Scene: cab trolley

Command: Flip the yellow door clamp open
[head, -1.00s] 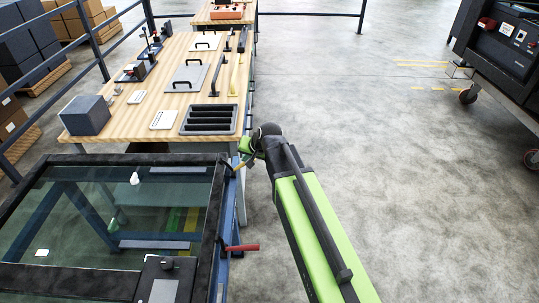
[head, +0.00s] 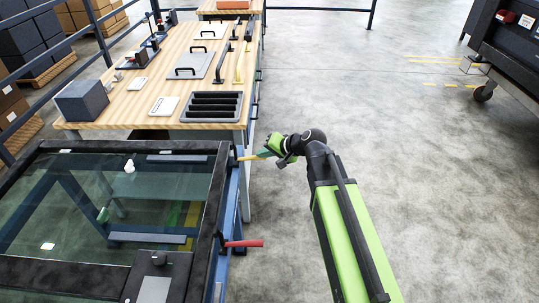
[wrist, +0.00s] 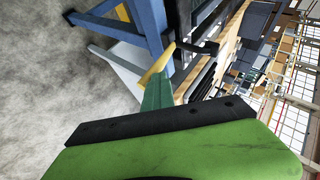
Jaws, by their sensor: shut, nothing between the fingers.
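The yellow door clamp (head: 247,157) is a small handle at the upper right corner of the dark-framed glass door (head: 218,180). In the head view it sticks out to the right from the blue frame. My gripper (head: 264,154) is shut and empty, with its green fingers at the clamp's outer end. In the wrist view the yellow clamp (wrist: 158,65) slants up from just beyond the fingertips (wrist: 160,78). The fingers overlap its near end there; I cannot tell whether they touch.
A red clamp handle (head: 243,243) sticks out lower on the same door edge. A wooden table (head: 150,100) with a black slotted tray (head: 212,105), plates and handles stands behind. A dark machine on wheels (head: 510,50) is at the far right. The floor (head: 400,150) between is clear.

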